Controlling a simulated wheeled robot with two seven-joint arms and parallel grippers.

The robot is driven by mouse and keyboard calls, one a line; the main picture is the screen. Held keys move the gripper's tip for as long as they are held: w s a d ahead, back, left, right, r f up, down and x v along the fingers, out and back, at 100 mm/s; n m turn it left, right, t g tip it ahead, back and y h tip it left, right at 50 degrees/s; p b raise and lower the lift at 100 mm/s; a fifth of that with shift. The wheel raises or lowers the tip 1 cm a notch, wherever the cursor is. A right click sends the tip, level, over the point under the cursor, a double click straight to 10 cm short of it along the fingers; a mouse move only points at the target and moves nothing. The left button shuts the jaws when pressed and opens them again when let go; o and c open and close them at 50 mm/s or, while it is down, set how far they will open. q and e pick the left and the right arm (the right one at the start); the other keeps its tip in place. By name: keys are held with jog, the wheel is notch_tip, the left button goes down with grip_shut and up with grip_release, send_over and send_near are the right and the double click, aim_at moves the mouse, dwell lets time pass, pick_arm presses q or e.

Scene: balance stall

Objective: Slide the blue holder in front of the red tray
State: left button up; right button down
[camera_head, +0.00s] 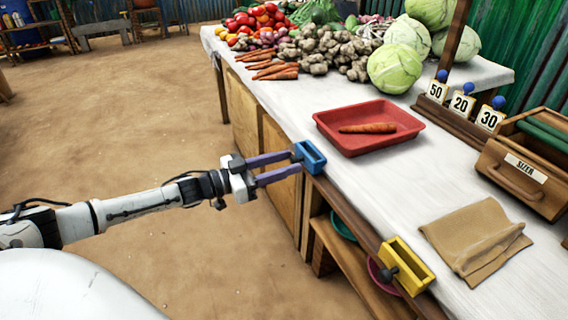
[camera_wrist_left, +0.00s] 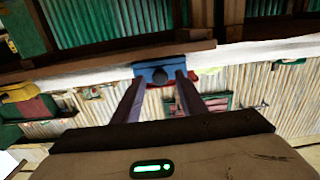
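The blue holder (camera_head: 309,156) sits at the table's front edge, close to the near left corner of the red tray (camera_head: 349,150). The red tray lies on the white tabletop with a carrot (camera_head: 367,128) in it. My left gripper (camera_head: 294,164) reaches in from the left, its fingertips at the outer side of the blue holder. In the left wrist view the blue holder (camera_wrist_left: 175,66) has a dark round knob (camera_wrist_left: 159,75) between my fingertips. The fingers are apart, with gaps on both sides of the knob. My right gripper is not in view.
A yellow holder (camera_head: 406,264) with a dark knob sits farther along the same edge rail. A brown cloth (camera_head: 474,238), a wooden box (camera_head: 520,178) and number cards (camera_head: 462,104) stand to the right. Vegetables cover the far tabletop. The edge between the holders looks clear.

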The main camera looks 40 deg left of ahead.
pick_arm(q)
jog(key=p+v, duration=0.2)
jog(key=v, duration=0.8)
jog(key=shift+p, duration=0.35)
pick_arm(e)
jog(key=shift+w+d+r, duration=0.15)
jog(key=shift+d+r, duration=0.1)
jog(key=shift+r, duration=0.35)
pick_arm(q)
jog(key=shift+s+r, duration=0.1)
jog(key=shift+s, duration=0.05)
